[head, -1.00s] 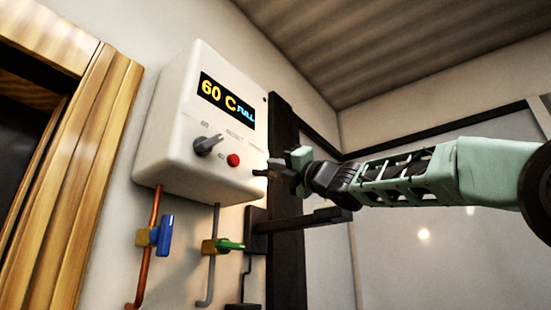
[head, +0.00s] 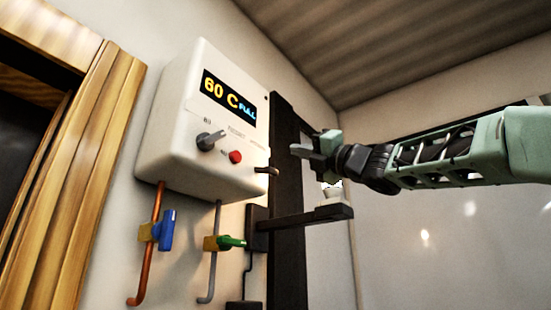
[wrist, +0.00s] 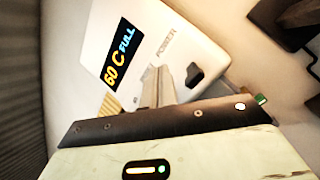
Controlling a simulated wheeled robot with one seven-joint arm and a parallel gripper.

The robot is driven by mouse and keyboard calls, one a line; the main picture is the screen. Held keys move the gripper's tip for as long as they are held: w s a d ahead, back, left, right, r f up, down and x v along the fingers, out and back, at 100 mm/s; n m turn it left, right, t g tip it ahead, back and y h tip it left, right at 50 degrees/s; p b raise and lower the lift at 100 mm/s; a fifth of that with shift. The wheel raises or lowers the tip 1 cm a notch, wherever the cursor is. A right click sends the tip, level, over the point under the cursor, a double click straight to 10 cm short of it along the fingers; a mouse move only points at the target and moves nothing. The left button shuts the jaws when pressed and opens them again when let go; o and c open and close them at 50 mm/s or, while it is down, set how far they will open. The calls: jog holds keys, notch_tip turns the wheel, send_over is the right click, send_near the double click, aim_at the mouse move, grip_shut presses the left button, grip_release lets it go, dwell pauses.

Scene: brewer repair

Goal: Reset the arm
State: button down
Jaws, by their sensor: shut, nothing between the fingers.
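My gripper (head: 297,150) is shut and empty, in the air to the right of the white wall-mounted brewer box (head: 180,140) in the head view. My green and black arm reaches in from the right edge. In the wrist view the gripper's fingers (wrist: 160,85) show in front of the box, next to a dark switch-like part (wrist: 193,75) and the word POWER. The box's display (head: 228,97) reads 60 C FULL. A grey knob (head: 210,141) and a red button (head: 235,157) sit below it.
A dark hook-like part (head: 267,171) sticks out of the box's right side. A small white cup-like object (head: 332,197) stands on a black shelf arm (head: 300,222). Below the box are a blue-handled valve (head: 166,230) and a green-handled valve (head: 232,241). A wooden frame (head: 85,180) is at left.

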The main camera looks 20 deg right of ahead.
jog(key=shift+s+d, duration=0.5)
jog(key=shift+s, duration=0.1)
